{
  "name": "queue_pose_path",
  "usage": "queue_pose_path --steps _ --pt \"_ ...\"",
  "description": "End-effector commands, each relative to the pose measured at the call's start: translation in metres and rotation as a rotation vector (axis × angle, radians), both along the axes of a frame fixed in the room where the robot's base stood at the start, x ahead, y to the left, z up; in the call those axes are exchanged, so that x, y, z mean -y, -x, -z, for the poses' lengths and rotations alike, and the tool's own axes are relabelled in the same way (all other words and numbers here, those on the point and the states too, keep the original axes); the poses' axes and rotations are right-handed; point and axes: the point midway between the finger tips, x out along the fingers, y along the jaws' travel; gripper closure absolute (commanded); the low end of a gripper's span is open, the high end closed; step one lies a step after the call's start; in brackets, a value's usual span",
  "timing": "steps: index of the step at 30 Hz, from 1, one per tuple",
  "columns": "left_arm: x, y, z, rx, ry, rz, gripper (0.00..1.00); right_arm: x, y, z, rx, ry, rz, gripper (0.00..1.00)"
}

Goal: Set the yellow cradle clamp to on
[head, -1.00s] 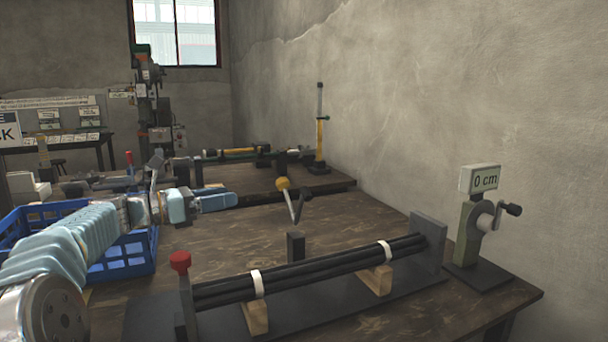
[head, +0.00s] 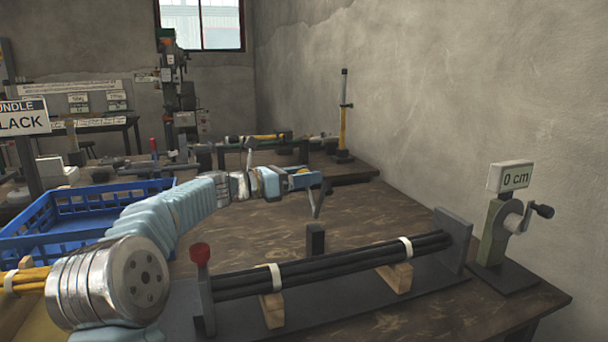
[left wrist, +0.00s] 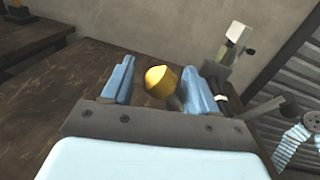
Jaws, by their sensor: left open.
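The yellow cradle clamp is a lever with a yellow ball knob (left wrist: 160,82) on a thin grey shaft (head: 318,202). The shaft leans above a dark upright block (head: 315,238) behind the black rod bundle. My left gripper (head: 308,180) is at the top of the lever. Its blue fingers are open on either side of the knob in the left wrist view, with a gap visible on the left. In the head view the gripper mostly hides the knob. My right gripper does not show clearly in either view.
The black rod bundle (head: 335,266), tied with white bands, lies on wooden blocks in front of the lever. A red knob (head: 200,254) stands at its left end. A crank stand reading 0 cm (head: 511,177) is at right. A blue crate (head: 75,221) is at left.

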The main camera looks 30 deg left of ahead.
Motion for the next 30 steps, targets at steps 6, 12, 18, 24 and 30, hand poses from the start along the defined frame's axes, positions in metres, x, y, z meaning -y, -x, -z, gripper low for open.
queue_pose_path --steps 6,12,18,24,30 --pt "0.0008 -0.0014 0.0003 0.0 0.0 0.0 0.42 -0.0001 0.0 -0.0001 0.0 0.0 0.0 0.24" --pt "0.0007 -0.0012 0.0003 0.0 0.0 0.0 0.63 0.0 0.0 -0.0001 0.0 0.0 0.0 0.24" --pt "-0.0001 -0.0013 0.0009 -0.001 -0.001 -0.002 0.94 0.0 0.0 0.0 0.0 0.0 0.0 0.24" --pt "-0.0008 -0.0013 0.0014 -0.001 -0.002 -0.004 1.0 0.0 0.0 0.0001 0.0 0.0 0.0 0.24" --pt "-0.0001 -0.0002 0.0007 0.014 -0.022 -0.005 1.0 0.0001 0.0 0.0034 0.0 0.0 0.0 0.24"
